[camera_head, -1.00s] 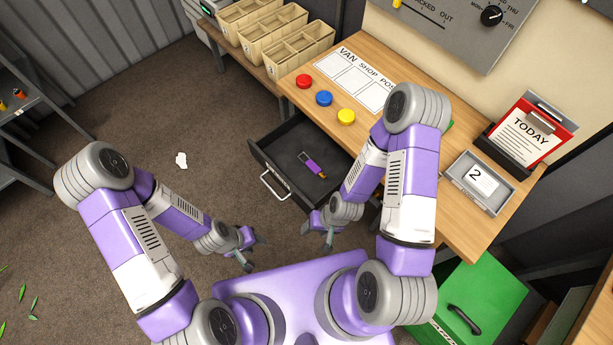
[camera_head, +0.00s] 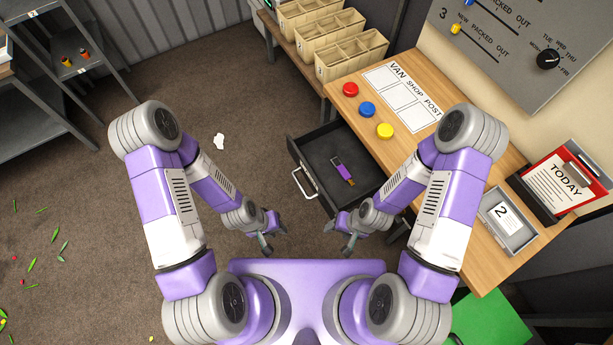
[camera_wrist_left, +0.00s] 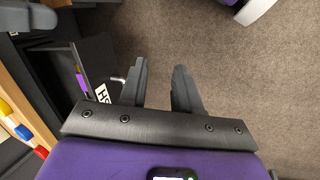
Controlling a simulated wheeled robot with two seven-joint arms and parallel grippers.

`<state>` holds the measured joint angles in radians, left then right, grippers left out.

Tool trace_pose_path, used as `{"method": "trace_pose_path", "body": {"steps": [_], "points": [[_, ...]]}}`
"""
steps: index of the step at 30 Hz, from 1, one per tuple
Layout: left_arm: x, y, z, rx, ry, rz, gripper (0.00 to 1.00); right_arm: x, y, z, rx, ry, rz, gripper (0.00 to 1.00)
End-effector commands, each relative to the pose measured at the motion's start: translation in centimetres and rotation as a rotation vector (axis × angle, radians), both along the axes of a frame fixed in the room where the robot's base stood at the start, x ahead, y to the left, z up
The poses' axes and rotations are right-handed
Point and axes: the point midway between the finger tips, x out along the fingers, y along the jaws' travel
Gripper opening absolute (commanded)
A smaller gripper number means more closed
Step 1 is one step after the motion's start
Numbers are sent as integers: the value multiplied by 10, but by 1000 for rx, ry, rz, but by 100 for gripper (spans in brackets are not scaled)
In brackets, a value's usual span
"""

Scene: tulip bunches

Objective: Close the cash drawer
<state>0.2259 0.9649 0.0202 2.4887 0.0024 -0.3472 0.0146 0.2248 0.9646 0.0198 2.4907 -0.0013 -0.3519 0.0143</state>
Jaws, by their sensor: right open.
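The dark cash drawer (camera_head: 318,152) is pulled out from under the wooden counter (camera_head: 480,235). Its silver handle (camera_head: 303,184) is on its front face, on the left. A purple item with a metal loop (camera_head: 345,172) lies inside the drawer. The drawer also shows at the left of the left wrist view (camera_wrist_left: 98,58). My left gripper (camera_head: 273,241) is in front of the drawer, lower left of the handle, with its two fingers apart and nothing between them. My right gripper (camera_head: 338,237) is open and empty, below the drawer's near corner. Neither gripper touches the drawer.
Red (camera_head: 350,89), blue (camera_head: 368,109) and yellow (camera_head: 385,130) buttons sit on the counter. A grey tray marked 2 (camera_head: 508,222) is at its right end. A green box (camera_head: 490,322) stands at the lower right.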

Motion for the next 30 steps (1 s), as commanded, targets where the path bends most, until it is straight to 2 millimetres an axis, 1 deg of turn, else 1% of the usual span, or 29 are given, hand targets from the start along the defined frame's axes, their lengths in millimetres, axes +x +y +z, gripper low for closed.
{"method": "trace_pose_path", "body": {"steps": [1,2,4,5,6,8,9,11,12,14,15,17,18,20,21,24,27,30], "points": [[0,1,-6,0,16,16,24,0,0,-4,0,0,0,58],[1,3,-11,0,34,33,20,0,0,-7,0,0,0,58],[1,7,-29,-5,101,98,9,0,0,-18,0,0,0,58],[2,8,-39,-10,142,138,4,0,0,-24,0,0,0,58],[3,11,-53,-23,207,204,0,0,0,-33,0,0,0,58],[7,11,-75,-61,318,318,0,0,0,-49,0,0,0,58],[11,10,-88,-98,394,401,0,0,0,-60,0,0,0,58],[21,7,-105,-173,507,527,0,0,0,-76,0,0,0,58],[30,5,-113,-235,578,607,0,0,0,-86,0,0,0,58],[48,1,-123,-344,674,723,0,0,0,-101,0,0,0,58],[63,0,-128,-428,733,799,0,0,0,-111,0,0,0,58],[89,2,-133,-569,807,902,0,0,0,-125,0,0,0,58],[108,6,-135,-670,846,963,0,0,0,-134,0,0,0,58],[136,17,-135,-823,890,1041,0,0,0,-147,0,0,0,58],[154,26,-133,-923,907,1081,0,0,0,-154,0,0,0,58],[189,52,-127,-1141,925,1147,0,0,0,-168,0,0,0,58],[210,74,-120,-1290,920,1176,0,0,0,-175,0,0,0,58],[220,85,-115,-1363,915,1182,0,0,0,-178,0,0,0,58]]}}
